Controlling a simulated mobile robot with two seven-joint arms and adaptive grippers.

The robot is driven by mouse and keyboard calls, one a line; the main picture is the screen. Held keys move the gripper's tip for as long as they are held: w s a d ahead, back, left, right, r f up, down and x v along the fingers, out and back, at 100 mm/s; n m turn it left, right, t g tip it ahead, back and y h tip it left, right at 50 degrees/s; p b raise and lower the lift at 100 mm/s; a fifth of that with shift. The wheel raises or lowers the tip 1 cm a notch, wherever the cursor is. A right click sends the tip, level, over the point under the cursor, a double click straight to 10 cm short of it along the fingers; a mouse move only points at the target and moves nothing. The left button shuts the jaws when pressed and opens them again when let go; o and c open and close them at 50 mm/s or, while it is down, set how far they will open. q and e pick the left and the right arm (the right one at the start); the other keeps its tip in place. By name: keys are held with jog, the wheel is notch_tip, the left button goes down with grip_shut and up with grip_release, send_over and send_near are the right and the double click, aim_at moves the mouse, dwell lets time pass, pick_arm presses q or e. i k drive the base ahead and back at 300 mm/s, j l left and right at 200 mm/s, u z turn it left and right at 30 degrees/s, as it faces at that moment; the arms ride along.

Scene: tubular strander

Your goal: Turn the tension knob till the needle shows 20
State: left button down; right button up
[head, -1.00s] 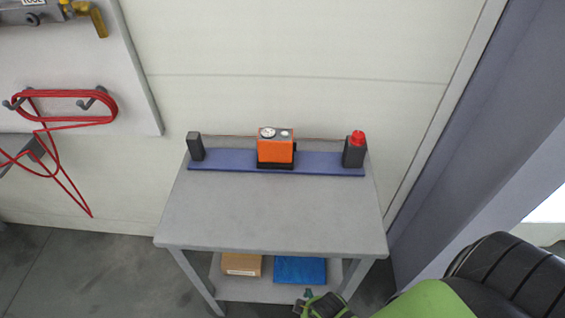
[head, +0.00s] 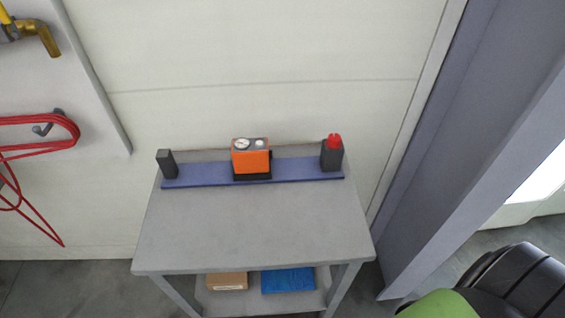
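An orange box-shaped device (head: 251,161) stands on a blue rail (head: 205,174) at the back of a grey table (head: 250,228). A round white dial (head: 242,143) is on its top left; its needle is too small to read. A small grey round part (head: 259,143) sits beside the dial. A red knob (head: 334,140) tops a dark block (head: 331,157) at the rail's right end. I cannot tell which is the tension knob. Neither of my grippers is in view.
A dark post (head: 167,163) stands at the rail's left end. A cardboard box (head: 227,281) and a blue item (head: 288,281) lie on the lower shelf. A red hose (head: 40,120) hangs on the left wall. A grey column (head: 450,150) stands at right. The tabletop's front is clear.

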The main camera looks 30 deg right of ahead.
aim_at(333, 141)
jog(key=i+z, duration=0.1)
jog(key=z, duration=0.25)
jog(key=i+j+z, duration=0.1)
jog(key=z, duration=0.25)
